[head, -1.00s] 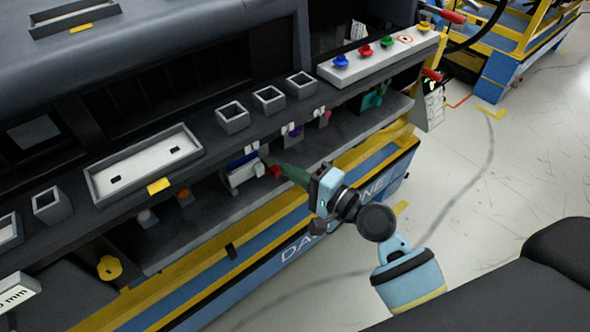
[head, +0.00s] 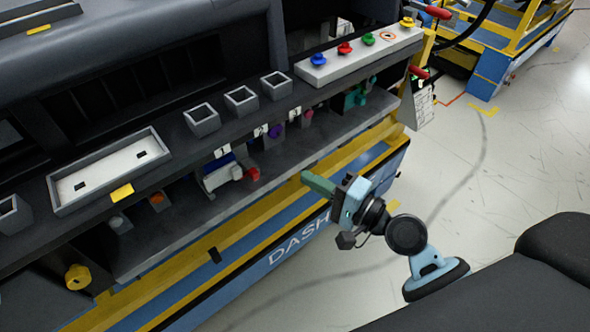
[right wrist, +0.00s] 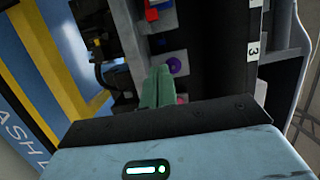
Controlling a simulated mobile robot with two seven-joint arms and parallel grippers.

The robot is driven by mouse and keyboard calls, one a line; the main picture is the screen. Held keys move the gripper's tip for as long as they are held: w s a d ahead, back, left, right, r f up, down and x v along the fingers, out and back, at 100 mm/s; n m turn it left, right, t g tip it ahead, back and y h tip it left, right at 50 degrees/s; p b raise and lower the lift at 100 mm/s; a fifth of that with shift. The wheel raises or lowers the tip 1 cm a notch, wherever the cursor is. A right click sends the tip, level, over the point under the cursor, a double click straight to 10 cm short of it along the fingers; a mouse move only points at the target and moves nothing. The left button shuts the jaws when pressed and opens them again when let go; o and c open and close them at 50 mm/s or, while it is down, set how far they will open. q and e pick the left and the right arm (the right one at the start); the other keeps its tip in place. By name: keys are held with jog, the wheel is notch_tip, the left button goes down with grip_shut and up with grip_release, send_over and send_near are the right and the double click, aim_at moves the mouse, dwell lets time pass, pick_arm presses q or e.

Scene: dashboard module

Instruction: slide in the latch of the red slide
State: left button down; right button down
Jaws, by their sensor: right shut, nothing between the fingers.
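A red knob (head: 253,174) sits at the right end of a white-and-blue slide unit (head: 215,180) on the lower shelf, below the label 1. In the right wrist view, a red part (right wrist: 152,14) shows at the top, beside blue and white parts. My right gripper (head: 306,179) has green fingers that are shut and empty. It is to the right of the red knob, clearly apart from it, near the shelf's front edge. The fingers also show in the right wrist view (right wrist: 158,86). I cannot make out the latch's exact position. My left gripper is out of view.
A purple knob (head: 275,132), a pink part (head: 307,117) and a teal part (head: 358,95) sit further right under the ledge. An orange part (head: 157,200) is to the left. Grey square cups (head: 242,100) stand on the ledge above.

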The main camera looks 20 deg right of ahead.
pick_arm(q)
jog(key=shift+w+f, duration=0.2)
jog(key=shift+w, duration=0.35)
pick_arm(e)
jog(key=v, duration=0.3)
jog(key=shift+d, duration=0.15)
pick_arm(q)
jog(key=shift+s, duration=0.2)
